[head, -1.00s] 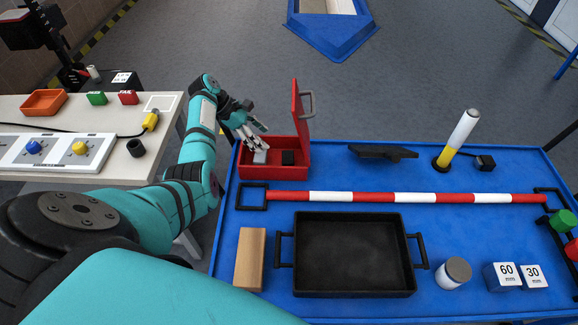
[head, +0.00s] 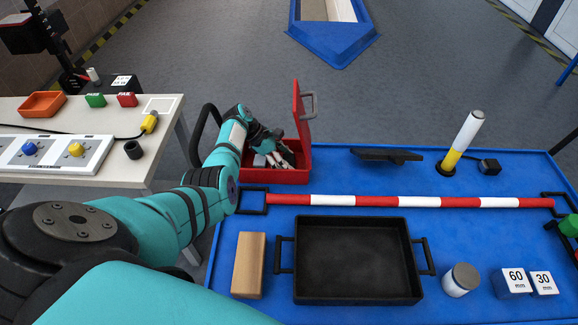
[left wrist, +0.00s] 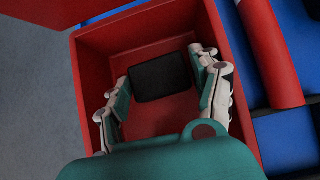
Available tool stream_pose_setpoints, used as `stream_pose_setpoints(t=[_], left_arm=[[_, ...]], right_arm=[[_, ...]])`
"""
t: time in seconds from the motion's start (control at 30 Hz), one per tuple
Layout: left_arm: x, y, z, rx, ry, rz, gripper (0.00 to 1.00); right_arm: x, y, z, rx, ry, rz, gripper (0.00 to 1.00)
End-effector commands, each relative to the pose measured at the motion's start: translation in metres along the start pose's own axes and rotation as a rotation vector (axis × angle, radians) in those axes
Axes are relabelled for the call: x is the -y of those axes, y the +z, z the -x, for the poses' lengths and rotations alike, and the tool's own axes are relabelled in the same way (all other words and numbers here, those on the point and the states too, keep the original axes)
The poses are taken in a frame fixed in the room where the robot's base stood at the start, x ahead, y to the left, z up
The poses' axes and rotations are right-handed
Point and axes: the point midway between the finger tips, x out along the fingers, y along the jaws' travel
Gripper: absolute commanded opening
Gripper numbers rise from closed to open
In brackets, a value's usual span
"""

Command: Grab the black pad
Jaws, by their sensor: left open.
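The black pad (left wrist: 158,77) lies on the floor of the open red box (head: 303,175), near one wall. My left gripper (left wrist: 163,80) is open in the left wrist view, with one finger on each side of the pad. I see some red floor between the left finger and the pad; the right finger is close to the pad's edge. In the head view the left gripper (head: 282,160) reaches down into the box and largely hides the pad. The box's lid (head: 301,110) stands upright. My right gripper is not in view.
A small light block (head: 259,161) is in the box's left part. The box stands on a blue table (head: 390,178). A red-and-white bar (head: 420,202), a black tray (head: 358,300) and a wooden block (head: 249,265) are in front of it. A dark flat piece (head: 386,155) lies to the right.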

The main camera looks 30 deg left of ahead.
Motion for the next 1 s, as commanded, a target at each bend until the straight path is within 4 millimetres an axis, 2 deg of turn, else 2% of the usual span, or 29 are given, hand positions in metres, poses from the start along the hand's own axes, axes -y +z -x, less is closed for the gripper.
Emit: stream_pose_setpoints(t=[0.27, 0.57, 0.83, 1.0], left_arm=[[-0.001, 0.000, -0.002, -0.001, 0.002, -0.001, 0.63], [-0.001, 0.000, -0.002, -0.001, 0.002, 0.000, 0.24], [-0.001, 0.003, 0.001, -0.001, 0.003, -0.001, 0.23], [-0.001, 0.020, 0.022, 0.000, 0.005, -0.003, 0.23]], right_arm=[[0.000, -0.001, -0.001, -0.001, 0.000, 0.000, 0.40], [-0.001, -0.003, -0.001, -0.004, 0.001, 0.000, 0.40], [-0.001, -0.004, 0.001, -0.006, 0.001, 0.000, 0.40], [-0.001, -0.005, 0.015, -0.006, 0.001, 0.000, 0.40]])
